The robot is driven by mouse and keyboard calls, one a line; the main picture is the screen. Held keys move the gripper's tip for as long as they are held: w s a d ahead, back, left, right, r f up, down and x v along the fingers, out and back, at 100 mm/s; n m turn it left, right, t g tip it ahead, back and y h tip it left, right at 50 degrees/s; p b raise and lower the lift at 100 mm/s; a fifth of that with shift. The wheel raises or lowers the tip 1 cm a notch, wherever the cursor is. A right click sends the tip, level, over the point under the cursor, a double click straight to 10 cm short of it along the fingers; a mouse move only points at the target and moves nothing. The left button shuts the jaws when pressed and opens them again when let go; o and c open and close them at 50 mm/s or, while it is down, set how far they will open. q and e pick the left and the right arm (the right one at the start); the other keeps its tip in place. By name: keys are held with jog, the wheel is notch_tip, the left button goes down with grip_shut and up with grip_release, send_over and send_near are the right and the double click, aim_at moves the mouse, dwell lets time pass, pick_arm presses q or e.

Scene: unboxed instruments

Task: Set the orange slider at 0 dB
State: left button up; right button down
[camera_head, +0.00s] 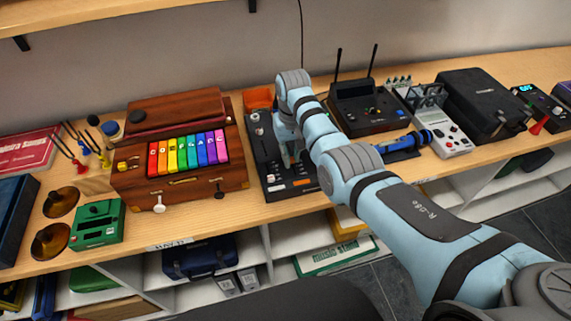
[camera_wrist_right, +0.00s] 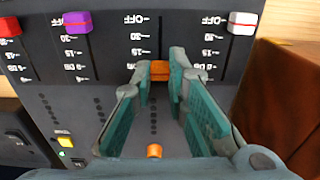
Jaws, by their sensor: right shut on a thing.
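The black mixer panel (camera_head: 264,153) lies on the wooden shelf, left of my right arm in the head view. In the right wrist view the orange slider (camera_wrist_right: 160,70) sits in its slot on the panel (camera_wrist_right: 115,70). The fingertips of my right gripper (camera_wrist_right: 161,74) are shut on its two sides. In that view the orange cap is nearer the gripper than the other caps, away from the OFF marks. The scale text is upside down and small, and the fingers partly cover it. In the head view my right gripper (camera_head: 290,157) reaches down onto the panel. My left gripper is not in view.
Red (camera_wrist_right: 9,27), purple (camera_wrist_right: 77,22) and white (camera_wrist_right: 243,23) sliders stand beside the orange one, near OFF. A wooden box with coloured keys (camera_head: 188,155) and a black antenna device (camera_head: 365,108) flank the panel.

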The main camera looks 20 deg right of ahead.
jog(key=shift+s+r, duration=0.1)
jog(key=shift+s, duration=0.05)
jog(key=c, duration=2)
grip_release()
jog(key=o, duration=0.4)
jog(key=shift+w, duration=0.2)
jog(key=shift+o, duration=0.2)
jog(key=shift+s, duration=0.1)
notch_tip(320, 180, up, 8)
jog(key=shift+f, duration=0.25)
jog(key=shift+f, duration=0.15)
